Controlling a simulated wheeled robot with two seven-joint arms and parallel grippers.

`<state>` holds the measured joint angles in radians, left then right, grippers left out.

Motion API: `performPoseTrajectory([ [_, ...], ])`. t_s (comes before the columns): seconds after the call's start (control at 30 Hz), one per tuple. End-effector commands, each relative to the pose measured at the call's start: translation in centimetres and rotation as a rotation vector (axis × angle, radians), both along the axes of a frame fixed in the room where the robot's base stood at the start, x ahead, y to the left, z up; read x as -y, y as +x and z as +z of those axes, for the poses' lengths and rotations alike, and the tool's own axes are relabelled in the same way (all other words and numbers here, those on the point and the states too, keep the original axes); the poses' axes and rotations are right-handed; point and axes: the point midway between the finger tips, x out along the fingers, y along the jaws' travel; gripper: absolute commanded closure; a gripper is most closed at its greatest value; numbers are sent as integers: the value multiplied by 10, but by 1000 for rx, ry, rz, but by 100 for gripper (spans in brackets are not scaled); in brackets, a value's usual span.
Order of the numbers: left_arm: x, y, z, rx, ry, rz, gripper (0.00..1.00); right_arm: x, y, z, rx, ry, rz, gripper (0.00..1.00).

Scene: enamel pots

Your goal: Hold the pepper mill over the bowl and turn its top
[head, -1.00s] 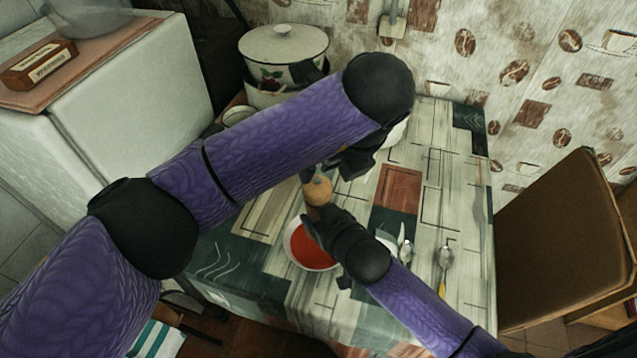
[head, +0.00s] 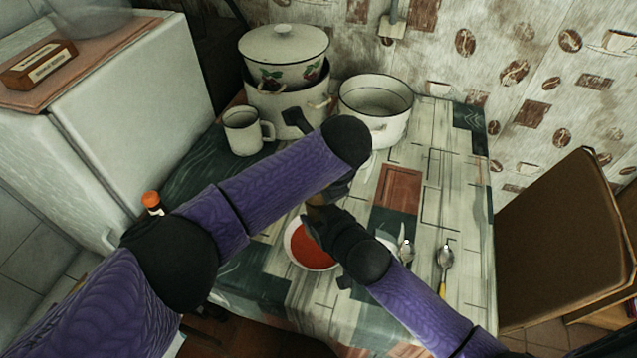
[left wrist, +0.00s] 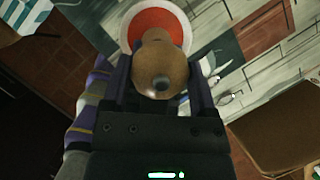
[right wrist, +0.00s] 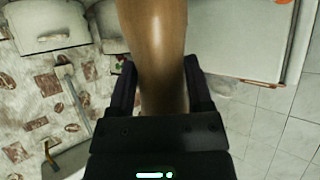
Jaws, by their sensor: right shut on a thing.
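The wooden pepper mill (head: 316,199) stands roughly upright above the white bowl (head: 311,269) of red soup, mostly hidden by my arms in the head view. My right gripper (head: 318,224) is shut on its body, which also shows between the fingers in the right wrist view (right wrist: 156,50). My left gripper (left wrist: 158,78) is at the mill's top from above, its fingers apart on both sides of the round head (left wrist: 160,55). I see no clear grip there. In the head view the left forearm hides the left fingertips.
A white mug (head: 242,132), stacked pots (head: 284,82) and an open pot (head: 376,105) stand at the back. Spoons (head: 445,262) lie to the right of the bowl. A chair (head: 560,235) is at right. An orange-topped bottle (head: 152,203) shows by the fridge.

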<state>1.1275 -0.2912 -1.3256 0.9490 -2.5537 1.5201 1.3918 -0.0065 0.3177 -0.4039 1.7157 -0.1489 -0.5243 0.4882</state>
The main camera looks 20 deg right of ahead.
Motion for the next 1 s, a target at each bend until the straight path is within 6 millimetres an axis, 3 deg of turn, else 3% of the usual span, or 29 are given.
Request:
performPoseTrajectory([
  [0.03, 0, 0, 0, 0, 0, 0, 61, 0, 0, 0, 1, 0, 0, 100],
  [0.13, 0, 0, 0, 0, 0, 0, 83, 0, 0, 0, 1, 0, 0, 100],
  [0.17, 0, 0, 0, 0, 0, 0, 84, 0, 0, 0, 1, 0, 0, 100],
  [0.57, -1, 1, 1, 3, 0, -116, 84, 0, 0, 0, 0, 0, 0, 100],
  [1.0, -3, 1, 1, 3, 1, -484, 84, 0, 0, 0, -1, 0, 0, 100],
])
